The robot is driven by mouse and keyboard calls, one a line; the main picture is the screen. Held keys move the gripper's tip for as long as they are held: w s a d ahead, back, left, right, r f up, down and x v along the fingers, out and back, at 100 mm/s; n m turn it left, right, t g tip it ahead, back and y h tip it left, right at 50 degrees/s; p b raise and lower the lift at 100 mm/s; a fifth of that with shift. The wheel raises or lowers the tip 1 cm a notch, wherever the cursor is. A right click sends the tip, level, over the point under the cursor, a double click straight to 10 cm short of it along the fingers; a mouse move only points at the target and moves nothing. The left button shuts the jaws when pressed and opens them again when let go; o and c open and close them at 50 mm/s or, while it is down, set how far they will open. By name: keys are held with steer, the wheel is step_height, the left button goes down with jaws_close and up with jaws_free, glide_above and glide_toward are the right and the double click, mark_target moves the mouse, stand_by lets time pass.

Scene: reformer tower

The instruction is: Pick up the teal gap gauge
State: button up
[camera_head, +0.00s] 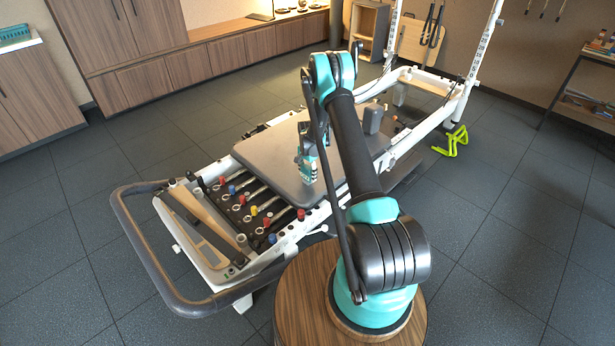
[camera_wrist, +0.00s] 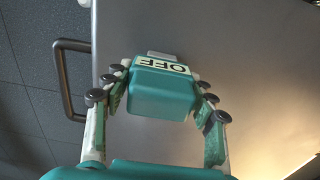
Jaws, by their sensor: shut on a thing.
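The teal gap gauge (camera_wrist: 155,97) is a teal block with a white label bearing dark letters, seen between the fingers in the wrist view. My gripper (camera_wrist: 160,86) is shut on it, with one finger at each side. In the head view my gripper (camera_head: 307,160) hangs over the grey padded carriage (camera_head: 262,152) of the reformer. The gauge is hard to tell apart from the gripper there. I cannot tell whether the gauge touches the pad.
The reformer's white frame has a dark curved bar (camera_head: 145,250) at its near end, with springs and coloured knobs (camera_head: 254,211) beside the carriage. A green stand (camera_head: 452,140) is on the floor at right. Wooden cabinets (camera_head: 140,80) line the back. The floor at left is clear.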

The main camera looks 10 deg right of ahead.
steer(key=shift+r, duration=0.1)
step_height(320, 180, up, 20)
steer(key=shift+f, duration=0.1)
steer(key=shift+c, duration=0.2)
stand_by(0.3)
